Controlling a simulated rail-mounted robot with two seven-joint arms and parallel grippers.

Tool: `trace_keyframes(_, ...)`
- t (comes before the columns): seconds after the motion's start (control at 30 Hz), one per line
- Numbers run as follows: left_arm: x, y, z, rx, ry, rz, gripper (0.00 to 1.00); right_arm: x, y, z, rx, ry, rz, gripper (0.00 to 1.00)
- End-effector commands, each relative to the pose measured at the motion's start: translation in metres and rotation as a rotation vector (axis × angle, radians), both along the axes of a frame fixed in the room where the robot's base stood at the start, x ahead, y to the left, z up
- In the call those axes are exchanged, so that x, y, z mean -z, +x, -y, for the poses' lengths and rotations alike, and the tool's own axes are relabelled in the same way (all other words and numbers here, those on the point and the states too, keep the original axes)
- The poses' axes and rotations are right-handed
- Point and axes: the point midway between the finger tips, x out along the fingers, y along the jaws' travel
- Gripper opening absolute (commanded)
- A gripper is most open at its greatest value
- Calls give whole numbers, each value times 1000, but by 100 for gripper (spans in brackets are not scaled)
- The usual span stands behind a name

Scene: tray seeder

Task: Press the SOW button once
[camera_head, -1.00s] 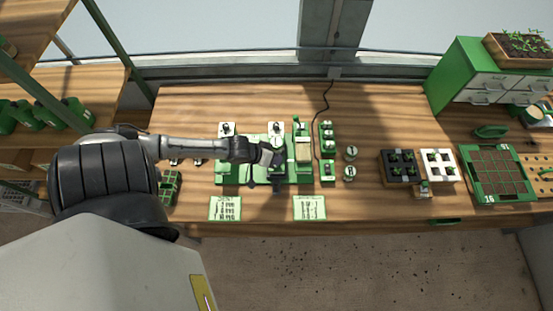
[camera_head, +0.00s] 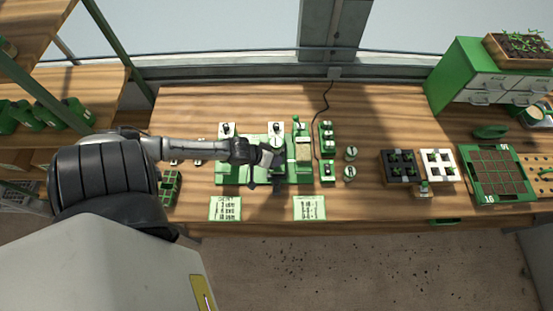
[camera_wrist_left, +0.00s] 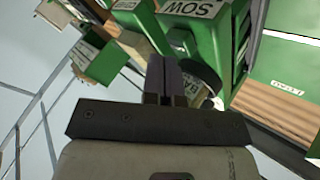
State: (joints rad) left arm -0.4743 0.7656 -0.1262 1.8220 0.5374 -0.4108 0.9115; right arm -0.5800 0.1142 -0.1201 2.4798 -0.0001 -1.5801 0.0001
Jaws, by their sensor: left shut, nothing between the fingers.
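The green seeder (camera_head: 232,172) stands on the wooden bench in the head view, with white-topped parts along its back edge. I cannot make out the SOW button itself or whether the fingertips touch anything. My right gripper is in neither view.
Two printed cards (camera_head: 225,208) lie along the bench's front edge. A green switch box (camera_head: 327,137) with a black cable stands right of the seeder. Black (camera_head: 387,174) and white (camera_head: 434,177) seedling trays and a green grid tray (camera_head: 466,183) are farther right.

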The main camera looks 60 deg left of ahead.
Motion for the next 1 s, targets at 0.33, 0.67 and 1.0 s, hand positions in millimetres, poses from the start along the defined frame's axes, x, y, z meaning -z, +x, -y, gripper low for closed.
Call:
trace_keyframes(0.33,3,0,0,0,0,0,0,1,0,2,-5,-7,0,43)
trace_keyframes(0.67,7,0,0,0,0,0,0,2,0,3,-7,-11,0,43)
trace_keyframes(1.0,10,0,0,-1,-1,0,0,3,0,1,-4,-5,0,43)
